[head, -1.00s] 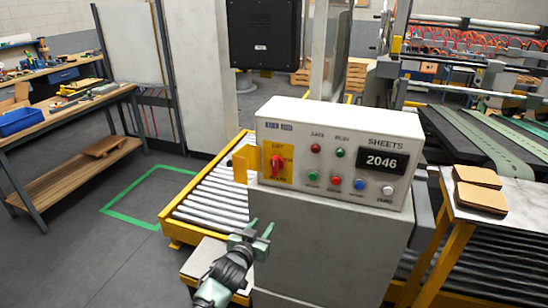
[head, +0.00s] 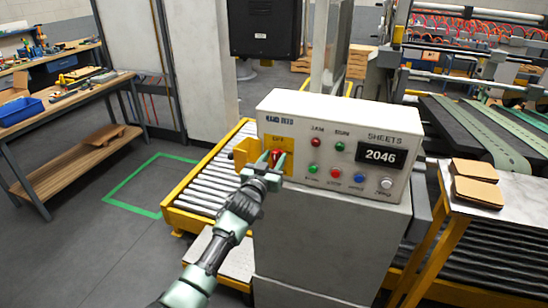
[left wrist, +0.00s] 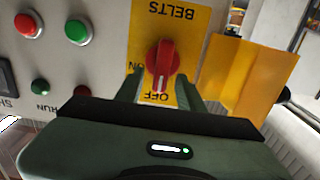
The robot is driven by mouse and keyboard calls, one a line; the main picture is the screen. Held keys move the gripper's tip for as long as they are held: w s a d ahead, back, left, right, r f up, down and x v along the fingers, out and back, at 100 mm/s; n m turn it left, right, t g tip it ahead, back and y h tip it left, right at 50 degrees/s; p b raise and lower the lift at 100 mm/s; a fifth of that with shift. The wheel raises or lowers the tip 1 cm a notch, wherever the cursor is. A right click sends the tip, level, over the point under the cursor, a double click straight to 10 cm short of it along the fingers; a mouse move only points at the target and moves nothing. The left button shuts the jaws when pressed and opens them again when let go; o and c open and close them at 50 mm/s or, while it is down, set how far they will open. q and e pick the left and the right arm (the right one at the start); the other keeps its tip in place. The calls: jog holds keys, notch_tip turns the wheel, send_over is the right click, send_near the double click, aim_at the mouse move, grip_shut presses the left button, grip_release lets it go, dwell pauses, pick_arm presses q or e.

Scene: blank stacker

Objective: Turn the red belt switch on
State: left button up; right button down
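The red belt switch (head: 275,155) is a rotary knob on a yellow plate at the left of the control box front. In the left wrist view, which is upside down, the knob (left wrist: 161,62) stands nearly in line with the OFF label; ON is to one side. My left gripper (head: 275,161) is at the knob with its fingers apart, one on each side of it. In the left wrist view the gripper (left wrist: 160,92) has the knob between its finger lines; I cannot tell whether they touch it. My right gripper is not in view.
A yellow bracket (left wrist: 243,75) sticks out beside the switch plate. Red and green buttons (left wrist: 77,32) lie on the other side. A roller conveyor (head: 209,190) runs behind the box. A side table (head: 505,220) holds brown cardboard pieces at right.

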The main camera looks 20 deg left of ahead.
pick_arm(q)
jog(key=shift+w, duration=0.25)
grip_shut()
jog(key=shift+m, duration=0.3)
jog(key=m, duration=0.1)
jog(key=m+b, duration=0.1)
jog(key=shift+d+f+m, duration=0.1)
jog(key=shift+d+m, duration=0.1)
jog(key=shift+m, duration=0.1)
jog(key=shift+s+d+f+m+b, duration=0.1)
jog(key=shift+d+f+m+b, duration=0.2)
jog(key=shift+m, duration=2.15)
jog(key=shift+w+d+f+m+b, duration=0.1)
jog(key=shift+f+m+b, duration=0.25)
jog(key=shift+m, duration=2.05)
jog(key=shift+s+d+f+m+b, duration=0.15)
jog(key=shift+m+b, duration=0.25)
jog(key=shift+m, duration=2.05)
